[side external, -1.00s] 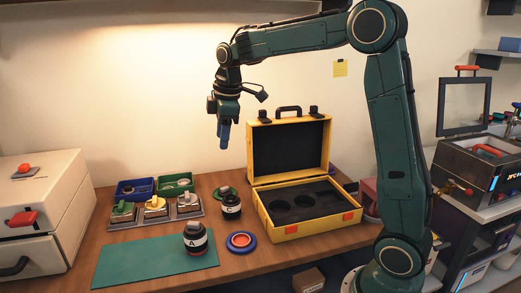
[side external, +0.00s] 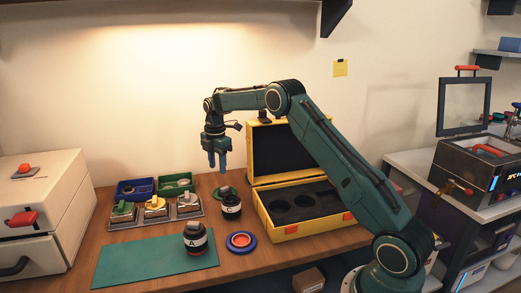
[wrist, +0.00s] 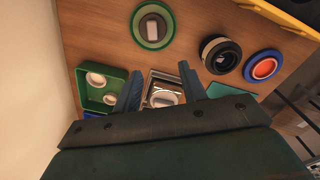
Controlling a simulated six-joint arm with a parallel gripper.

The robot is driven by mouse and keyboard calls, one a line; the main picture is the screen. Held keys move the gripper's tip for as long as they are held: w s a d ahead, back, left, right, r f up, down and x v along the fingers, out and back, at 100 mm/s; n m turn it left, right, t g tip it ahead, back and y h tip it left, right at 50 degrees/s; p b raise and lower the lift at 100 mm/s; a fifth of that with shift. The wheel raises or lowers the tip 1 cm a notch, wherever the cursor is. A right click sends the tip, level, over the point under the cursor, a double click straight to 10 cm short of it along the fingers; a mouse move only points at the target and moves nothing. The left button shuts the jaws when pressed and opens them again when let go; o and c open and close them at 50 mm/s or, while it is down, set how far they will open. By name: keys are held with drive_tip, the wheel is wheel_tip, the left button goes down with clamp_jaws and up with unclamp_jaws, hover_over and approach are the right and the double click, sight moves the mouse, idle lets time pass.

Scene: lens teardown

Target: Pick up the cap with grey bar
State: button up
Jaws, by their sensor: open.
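A green round cap with a pale grey bar (wrist: 152,27) lies flat on the table at the top of the wrist view. In the side view its green edge (side external: 219,191) shows beside a dark lens. A silver tray with a pale grey-handled piece (side external: 187,200) stands at the right of the tray row. It also shows in the wrist view (wrist: 163,98), partly hidden between my fingers. I cannot tell which piece the task names. My gripper (side external: 217,168) is open and empty, pointing down in the air above the table. Its fingers (wrist: 161,68) are apart.
Dark lenses (side external: 231,206) (side external: 195,240) and a blue-and-red disc (side external: 241,242) stand nearby. An open yellow case (side external: 290,233) is to the right. Green (side external: 175,190) and blue (side external: 134,197) bins stand behind the trays. A green mat (side external: 140,262) is mostly bare.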

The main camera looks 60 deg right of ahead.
sight(227, 187)
drive_tip(key=d+f, duration=0.1)
drive_tip(key=d+f+m, duration=0.1)
drive_tip(key=d, duration=0.1)
drive_tip(key=shift+s+d+f+m, duration=0.2)
drive_tip(key=shift+d+f+m, duration=0.1)
drive_tip(key=shift+d+m, duration=0.3)
drive_tip(key=shift+f, duration=0.15)
drive_tip(key=shift+f, duration=3.6)
clamp_jaws()
